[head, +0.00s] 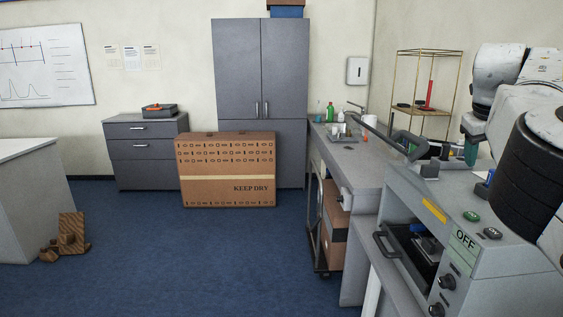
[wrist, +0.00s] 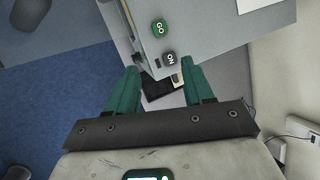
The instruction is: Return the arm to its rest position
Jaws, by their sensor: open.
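My gripper (wrist: 160,70) is open in the wrist view, with its two green fingers apart and nothing between them. In the head view my white and black arm reaches in from the right edge, bent, and the green fingers of my gripper (head: 471,155) point down above the back of the grey test machine (head: 405,195). The wrist view shows the machine's grey housing (wrist: 190,22) beyond the fingertips, with a green GO button (wrist: 158,27) and a dark ON button (wrist: 170,58). The fingers look clear of the machine, though the exact gap cannot be told.
The machine has an OFF label (head: 464,241) and a front handle (head: 384,245). A workbench (head: 345,152) with bottles stands behind it, and a gold-framed shelf (head: 425,110) stands against the wall. A KEEP DRY carton (head: 226,190) sits before cabinets. Blue floor (head: 200,255) is open at left.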

